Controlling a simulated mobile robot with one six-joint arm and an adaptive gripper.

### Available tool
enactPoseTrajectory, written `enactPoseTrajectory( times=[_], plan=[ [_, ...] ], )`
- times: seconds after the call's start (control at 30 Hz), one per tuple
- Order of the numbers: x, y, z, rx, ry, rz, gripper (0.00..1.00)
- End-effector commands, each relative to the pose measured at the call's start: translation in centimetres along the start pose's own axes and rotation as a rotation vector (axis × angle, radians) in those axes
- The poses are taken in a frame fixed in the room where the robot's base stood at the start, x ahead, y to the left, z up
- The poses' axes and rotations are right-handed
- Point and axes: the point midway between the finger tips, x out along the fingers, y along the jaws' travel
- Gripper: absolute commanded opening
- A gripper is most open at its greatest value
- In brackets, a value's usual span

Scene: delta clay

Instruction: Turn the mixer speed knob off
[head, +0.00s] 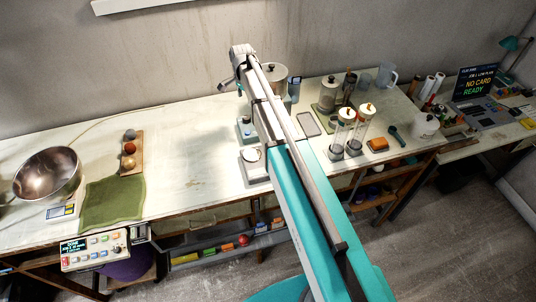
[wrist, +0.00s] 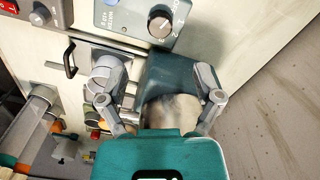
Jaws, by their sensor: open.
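In the wrist view a round dark knob (wrist: 160,26) with a pale face sits on a blue-grey control panel (wrist: 118,22). White marks ring the knob, and the panel's lettering appears upside down, too small to read surely. My gripper (wrist: 160,88) is open, its two grey fingers spread below the panel in the picture. The knob is beyond the fingers, apart from them. A dark blue-grey block and a pale rounded shape show between the fingers; I cannot tell whether they touch.
The wrist view also shows another knob (wrist: 40,16), a red switch (wrist: 8,7) and a black handle (wrist: 69,60) at left. In the head view a steel bowl (head: 48,174) and green cloth (head: 112,200) lie left; glass jars (head: 358,128) stand right.

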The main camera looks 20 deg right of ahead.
Motion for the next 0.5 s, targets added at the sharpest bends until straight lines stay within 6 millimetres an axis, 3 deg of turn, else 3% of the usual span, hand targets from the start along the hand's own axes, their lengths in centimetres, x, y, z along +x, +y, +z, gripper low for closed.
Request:
enactPoseTrajectory(
  times=[0.1, 0.5],
  plan=[
    [-1.5, 0.0, 0.0, 0.0, 0.0, 0.0, 0.83],
    [-4.4, 0.0, 0.0, 0.0, 0.0, 0.0, 0.83]
  ],
)
